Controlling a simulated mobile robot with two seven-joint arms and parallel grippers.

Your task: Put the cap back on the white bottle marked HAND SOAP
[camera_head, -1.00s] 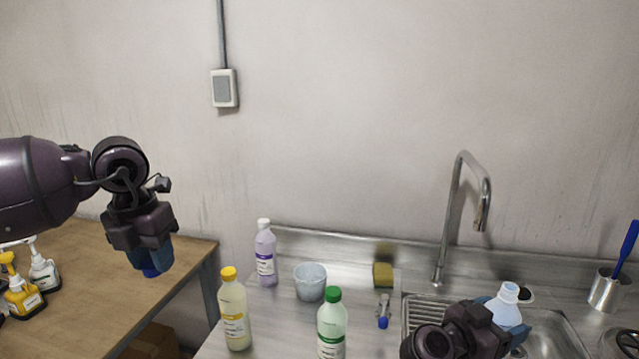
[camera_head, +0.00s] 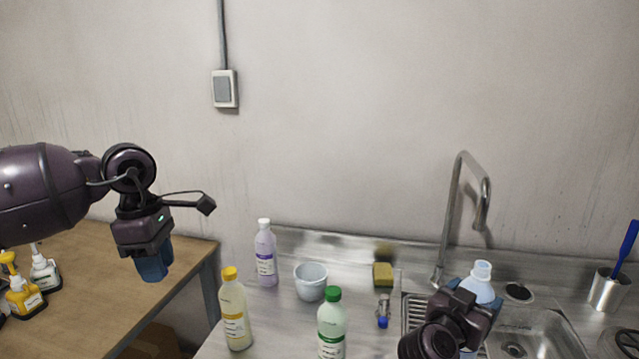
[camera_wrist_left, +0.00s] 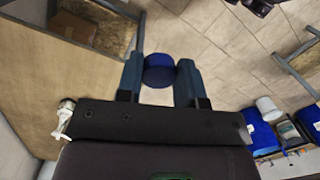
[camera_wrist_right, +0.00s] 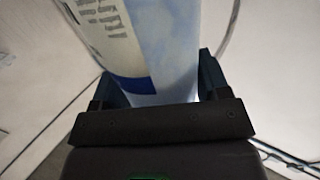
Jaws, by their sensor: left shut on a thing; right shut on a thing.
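My left gripper (camera_head: 153,266) is above the wooden table's right end, at the left of the head view. In the left wrist view it is shut on a round blue cap (camera_wrist_left: 159,71). My right gripper (camera_head: 474,300) is over the sink and shut on a pale, uncapped bottle (camera_head: 481,282). The bottle stands near upright with its bare white neck on top. In the right wrist view the bottle (camera_wrist_right: 160,60) fills the space between the fingers, and part of its label shows. I cannot read the name on it.
On the steel counter stand a yellow-capped bottle (camera_head: 235,312), a green-capped bottle (camera_head: 331,325), a white-capped purple bottle (camera_head: 265,255) and a small bucket (camera_head: 310,282). A sponge (camera_head: 382,274) lies behind. The faucet (camera_head: 462,215) rises close behind the held bottle.

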